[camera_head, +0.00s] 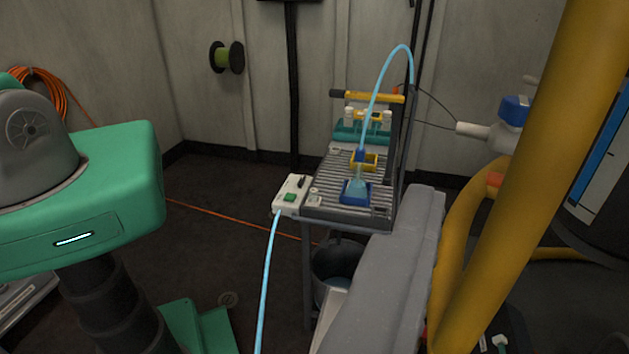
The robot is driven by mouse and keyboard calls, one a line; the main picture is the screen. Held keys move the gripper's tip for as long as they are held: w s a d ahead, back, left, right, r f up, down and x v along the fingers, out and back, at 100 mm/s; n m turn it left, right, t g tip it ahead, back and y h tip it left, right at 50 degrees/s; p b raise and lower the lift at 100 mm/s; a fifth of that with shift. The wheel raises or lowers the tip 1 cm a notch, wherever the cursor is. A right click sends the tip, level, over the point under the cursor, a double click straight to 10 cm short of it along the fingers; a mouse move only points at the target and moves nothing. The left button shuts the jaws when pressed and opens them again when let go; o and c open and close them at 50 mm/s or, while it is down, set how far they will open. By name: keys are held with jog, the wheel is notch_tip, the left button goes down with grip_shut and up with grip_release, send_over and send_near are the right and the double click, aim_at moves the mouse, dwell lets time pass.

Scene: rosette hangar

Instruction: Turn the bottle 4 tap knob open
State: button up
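I cannot make out a bottle marked 4 or its tap knob in this view. A white fitting with a blue block on top (515,110) shows at the right, partly behind a thick yellow post; I cannot tell whether it is a tap. My gripper is not recognisable in the picture.
A slatted bench (345,213) stands in the middle, bearing a blue funnel-like piece (355,192) with a light blue hose (372,95). A white switch box (291,193) sits at its left corner. A bucket (335,262) is below. The thick yellow post (535,140) blocks the right.

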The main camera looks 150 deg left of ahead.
jog(key=shift+s+d+r+p, duration=0.1)
jog(key=shift+s+d+p, duration=0.3)
jog(key=shift+s+p, duration=0.25)
jog(key=shift+s+d+r+p, duration=0.1)
jog(key=shift+s+d+p, duration=0.4)
jog(key=shift+s, duration=0.2)
jog(key=shift+s+d+p, duration=0.35)
jog(key=shift+s+p, duration=0.25)
jog(key=shift+s, duration=0.1)
